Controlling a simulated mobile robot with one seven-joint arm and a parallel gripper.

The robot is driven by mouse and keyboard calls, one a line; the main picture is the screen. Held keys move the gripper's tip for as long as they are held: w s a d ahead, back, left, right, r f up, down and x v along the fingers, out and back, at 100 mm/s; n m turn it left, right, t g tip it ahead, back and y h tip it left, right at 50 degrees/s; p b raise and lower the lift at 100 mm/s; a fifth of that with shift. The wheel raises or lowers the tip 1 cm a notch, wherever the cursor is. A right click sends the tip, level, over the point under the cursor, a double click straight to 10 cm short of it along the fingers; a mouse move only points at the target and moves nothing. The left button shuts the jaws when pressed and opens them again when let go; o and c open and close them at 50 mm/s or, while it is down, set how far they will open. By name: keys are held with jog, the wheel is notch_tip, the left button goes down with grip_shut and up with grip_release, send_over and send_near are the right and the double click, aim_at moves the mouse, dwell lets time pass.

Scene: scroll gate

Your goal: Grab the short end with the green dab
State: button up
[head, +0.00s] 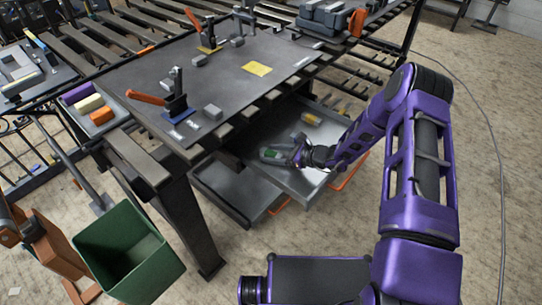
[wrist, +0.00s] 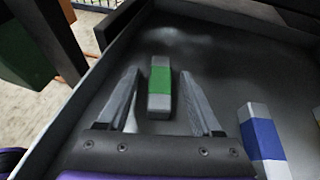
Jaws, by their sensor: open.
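The short end with the green dab is a small grey block with a green band (wrist: 160,84). It lies in a grey metal drawer (wrist: 112,58) below the table. My gripper (wrist: 160,76) is open, with one finger on each side of the block; a gap shows on both sides. Whether the fingers are low enough to flank it fully I cannot tell. In the head view the green-banded block (head: 270,154) shows just left of my gripper (head: 293,153).
A grey block with a blue band (wrist: 262,137) lies right of my gripper in the drawer. A yellow-marked piece (head: 312,118) lies farther back. The drawer walls and the tabletop (head: 130,78) edge are close. A green bin (head: 125,250) stands at lower left.

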grip_shut()
dwell(0.3)
dwell(1.1)
